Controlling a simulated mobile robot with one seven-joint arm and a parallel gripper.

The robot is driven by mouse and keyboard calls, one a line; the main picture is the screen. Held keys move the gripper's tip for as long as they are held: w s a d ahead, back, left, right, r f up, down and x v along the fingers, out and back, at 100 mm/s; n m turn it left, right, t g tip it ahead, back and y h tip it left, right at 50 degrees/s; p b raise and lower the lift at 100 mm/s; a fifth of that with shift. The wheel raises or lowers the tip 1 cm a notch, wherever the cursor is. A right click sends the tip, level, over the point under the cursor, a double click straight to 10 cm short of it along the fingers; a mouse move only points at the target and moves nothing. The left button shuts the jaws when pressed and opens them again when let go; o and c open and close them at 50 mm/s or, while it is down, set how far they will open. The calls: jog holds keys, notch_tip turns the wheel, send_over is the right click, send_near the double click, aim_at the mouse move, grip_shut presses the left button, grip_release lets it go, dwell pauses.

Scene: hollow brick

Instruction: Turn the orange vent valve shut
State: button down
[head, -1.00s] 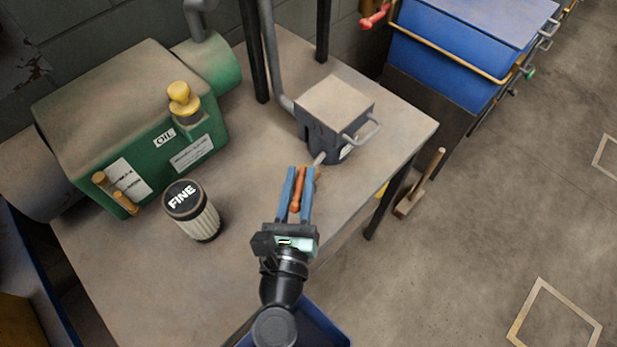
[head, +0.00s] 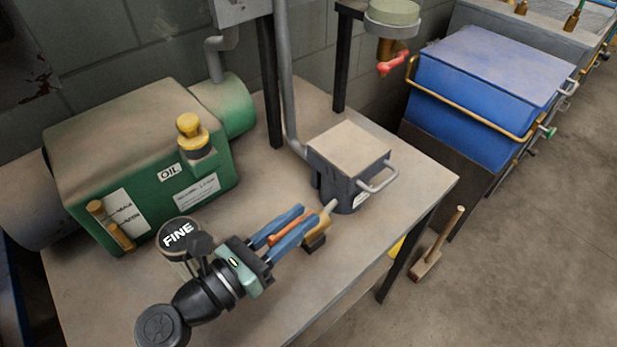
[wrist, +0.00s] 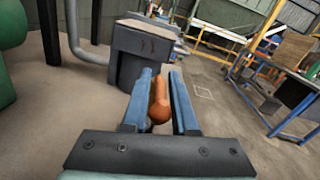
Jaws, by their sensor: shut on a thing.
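The orange vent valve handle (head: 285,234) is a slim lever with a rounded end. It lies lengthwise between the two blue fingers of my gripper (head: 307,214), which is shut on it. In the wrist view the orange handle (wrist: 158,101) shows between the fingers (wrist: 160,74), rounded end toward the palm. The brass valve body (head: 324,220) is at the fingertips, on a short grey pipe from the dark grey box-shaped unit (head: 348,165). In the head view the handle points from the valve down and left. The fingers partly hide the handle.
The green oil machine (head: 130,165) stands at the left on the table (head: 290,310). A canister marked FINE (head: 178,236) is close beside my wrist. A grey bar handle (head: 378,180) juts from the box-shaped unit. A mallet (head: 435,255) stands on the floor beyond the table's right edge.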

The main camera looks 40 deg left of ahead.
jog(key=shift+a+m+h, duration=0.1)
jog(key=shift+m+h, duration=0.3)
jog(key=shift+h, duration=0.2)
jog(key=c, duration=0.9)
grip_release()
jog(key=b+v, duration=0.2)
jog(key=v, duration=1.1)
jog(key=shift+r, duration=0.1)
